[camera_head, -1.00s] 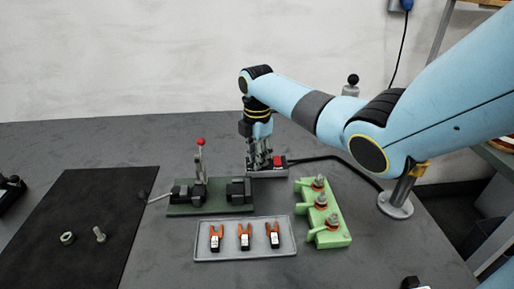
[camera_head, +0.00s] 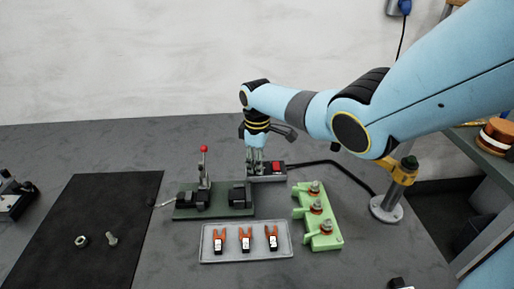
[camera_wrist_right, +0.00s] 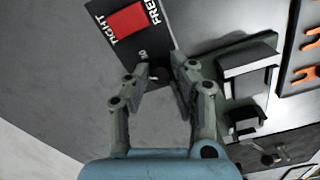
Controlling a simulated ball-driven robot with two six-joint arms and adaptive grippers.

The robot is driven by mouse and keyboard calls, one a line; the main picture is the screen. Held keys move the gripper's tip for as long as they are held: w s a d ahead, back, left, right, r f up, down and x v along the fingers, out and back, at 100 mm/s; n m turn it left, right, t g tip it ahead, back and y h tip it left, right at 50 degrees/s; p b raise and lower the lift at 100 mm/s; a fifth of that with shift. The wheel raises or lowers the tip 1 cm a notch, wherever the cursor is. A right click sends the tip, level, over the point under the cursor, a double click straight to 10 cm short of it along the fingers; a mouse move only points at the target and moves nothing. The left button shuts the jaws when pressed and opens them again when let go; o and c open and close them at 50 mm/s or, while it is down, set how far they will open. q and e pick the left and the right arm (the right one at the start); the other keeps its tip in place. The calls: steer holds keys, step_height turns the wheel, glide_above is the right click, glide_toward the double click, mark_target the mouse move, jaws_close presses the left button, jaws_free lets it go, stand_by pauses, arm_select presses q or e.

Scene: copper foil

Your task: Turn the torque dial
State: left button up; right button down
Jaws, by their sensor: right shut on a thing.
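A dark control box (camera_head: 268,172) with a red rocker stands at the back middle of the table. In the right wrist view the box (camera_wrist_right: 121,50) shows the words TIGHT and FREE beside its red rocker (camera_wrist_right: 128,20). My right gripper (camera_head: 256,168) points down at the box's left end. In the right wrist view its fingertips (camera_wrist_right: 162,72) are shut on a small dark knob at the box's edge, which I take to be the torque dial (camera_wrist_right: 160,74). The fingers hide most of it. My left gripper is not in view.
Left of the box is a green-based fixture (camera_head: 213,212) with a red-tipped lever (camera_head: 204,165). A grey tray (camera_head: 215,257) holds orange-tipped terminals in front. A green block (camera_head: 322,240) with studs stands right. A dark mat (camera_head: 90,235) holds a nut and bolt.

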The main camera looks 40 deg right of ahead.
steer(key=m+p, duration=0.1)
steer(key=m, duration=0.2)
steer(key=shift+m, duration=1.5)
steer(key=shift+m+p, duration=0.3)
steer(key=c, duration=1.1)
jaws_free()
steer(key=shift+c, duration=0.2)
steer(key=shift+r, duration=0.55)
step_height(320, 180, up, 11)
steer(key=shift+f, duration=0.1)
